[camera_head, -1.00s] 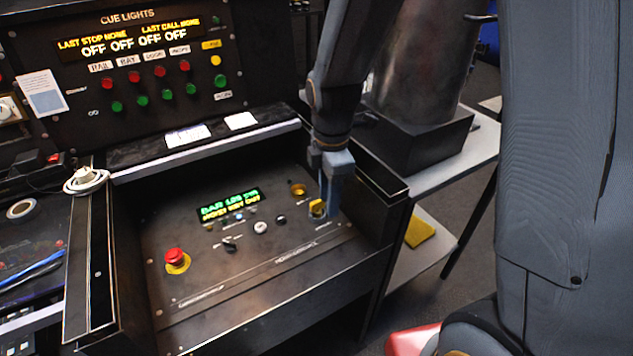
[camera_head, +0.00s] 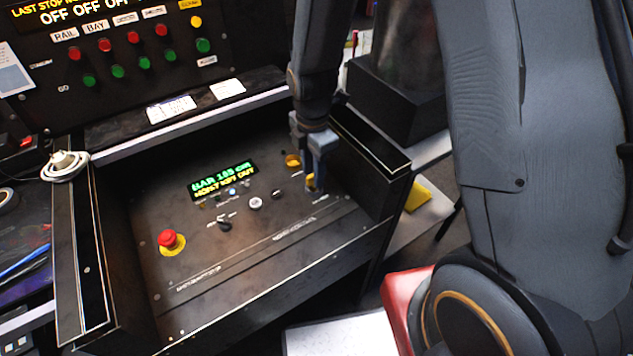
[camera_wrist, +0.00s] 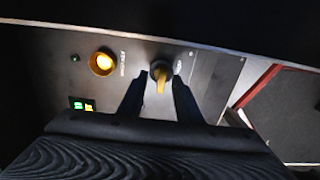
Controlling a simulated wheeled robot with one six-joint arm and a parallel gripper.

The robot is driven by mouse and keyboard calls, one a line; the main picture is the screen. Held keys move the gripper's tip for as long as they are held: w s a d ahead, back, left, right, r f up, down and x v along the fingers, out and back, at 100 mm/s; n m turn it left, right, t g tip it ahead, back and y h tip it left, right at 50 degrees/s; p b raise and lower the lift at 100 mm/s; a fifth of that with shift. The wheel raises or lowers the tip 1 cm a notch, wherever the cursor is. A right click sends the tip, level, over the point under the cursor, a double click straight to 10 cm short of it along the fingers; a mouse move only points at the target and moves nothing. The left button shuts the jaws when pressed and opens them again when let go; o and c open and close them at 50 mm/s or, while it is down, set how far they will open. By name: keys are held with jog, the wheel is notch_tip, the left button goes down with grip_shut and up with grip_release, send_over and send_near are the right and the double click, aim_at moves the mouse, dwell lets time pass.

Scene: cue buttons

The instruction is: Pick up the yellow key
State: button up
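The yellow key (camera_wrist: 160,78) sits upright in its round switch on the sloping control panel (camera_head: 170,285), near the panel's right end. My gripper (camera_head: 316,170) points down at the panel in the head view and is open. There the key (camera_head: 310,182) is mostly hidden behind the fingers, with only a bit of yellow showing.
A yellow ring button (camera_wrist: 102,63) lies left of the key. A red emergency knob (camera_head: 168,239), a lit green display (camera_head: 222,180) and small knobs share the panel. The console's raised right side wall (camera_head: 370,140) stands close to my gripper. An upright cue-light panel (camera_head: 130,80) rises behind.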

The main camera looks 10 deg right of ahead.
jog(key=shift+f, duration=0.8)
grip_shut()
jog(key=shift+r, duration=0.1)
